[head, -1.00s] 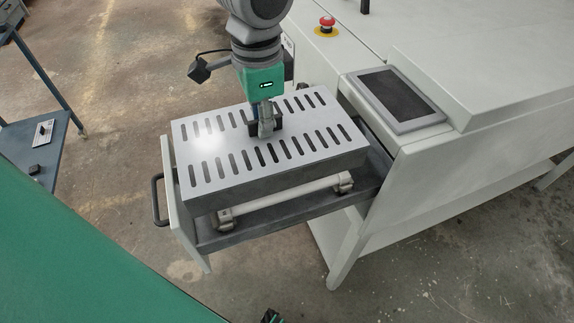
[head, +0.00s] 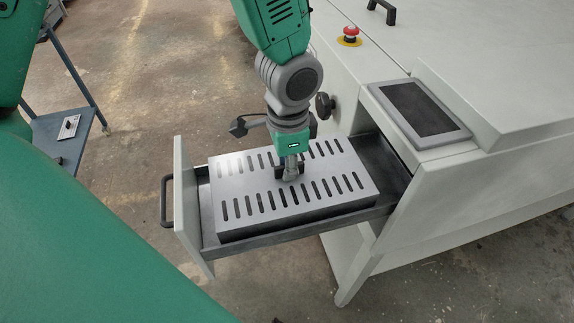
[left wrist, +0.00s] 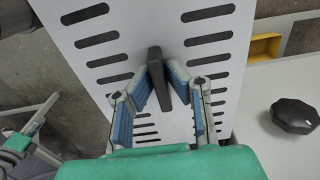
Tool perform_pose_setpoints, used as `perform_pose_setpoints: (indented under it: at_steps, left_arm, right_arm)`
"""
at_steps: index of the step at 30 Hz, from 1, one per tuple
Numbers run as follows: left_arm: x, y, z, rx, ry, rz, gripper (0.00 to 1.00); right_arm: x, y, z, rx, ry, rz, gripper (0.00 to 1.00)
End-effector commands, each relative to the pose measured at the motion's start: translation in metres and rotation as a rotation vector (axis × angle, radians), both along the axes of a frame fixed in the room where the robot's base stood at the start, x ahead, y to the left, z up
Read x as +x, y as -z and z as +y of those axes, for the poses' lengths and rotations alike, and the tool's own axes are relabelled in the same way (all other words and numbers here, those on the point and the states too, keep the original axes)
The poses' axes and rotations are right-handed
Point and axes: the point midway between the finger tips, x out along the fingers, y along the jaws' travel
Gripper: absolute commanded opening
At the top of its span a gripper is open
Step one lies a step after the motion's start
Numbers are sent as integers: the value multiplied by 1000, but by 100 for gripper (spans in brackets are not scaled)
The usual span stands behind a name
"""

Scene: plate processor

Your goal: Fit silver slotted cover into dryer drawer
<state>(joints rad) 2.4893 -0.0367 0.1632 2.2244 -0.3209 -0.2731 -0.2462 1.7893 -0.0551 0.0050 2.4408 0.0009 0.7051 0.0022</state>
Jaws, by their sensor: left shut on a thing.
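The silver slotted cover (head: 235,188) is a box-shaped metal lid with two rows of slots and a dark handle in its middle. It sits low inside the pulled-out dryer drawer (head: 187,195), roughly level, with its top above the near side rim. Whether it rests fully on the drawer floor is hidden. My left gripper (head: 291,172) comes down from above and is shut on the cover's handle. The left wrist view shows the dark handle (left wrist: 159,72) between the fingers, over the slotted top (left wrist: 205,55). My right gripper is not seen.
The drawer handle (head: 166,201) is on the drawer front. The white machine (head: 470,200) stands on the right with a dark screen (head: 418,107), a red button (head: 350,34) and a black knob (head: 325,105). A blue cart (head: 60,140) stands at the left.

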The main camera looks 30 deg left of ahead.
Motion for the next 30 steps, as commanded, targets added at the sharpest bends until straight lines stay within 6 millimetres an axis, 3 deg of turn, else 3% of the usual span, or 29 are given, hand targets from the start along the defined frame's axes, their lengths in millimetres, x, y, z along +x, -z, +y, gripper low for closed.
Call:
perform_pose_setpoints:
  at_steps: [9,10,12,23,30]
  left_arm:
    - [0,6,3,-3,0,1,0]
    - [0,7,3,-4,0,2,14]
    - [0,7,4,-5,0,2,32]
    - [0,2,2,-3,0,0,32]
    - [1,-38,1,-3,0,-5,32]
  right_arm:
    - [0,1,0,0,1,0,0]
    - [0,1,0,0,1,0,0]
    - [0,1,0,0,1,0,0]
    - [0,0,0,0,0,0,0]
    - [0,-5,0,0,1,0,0]
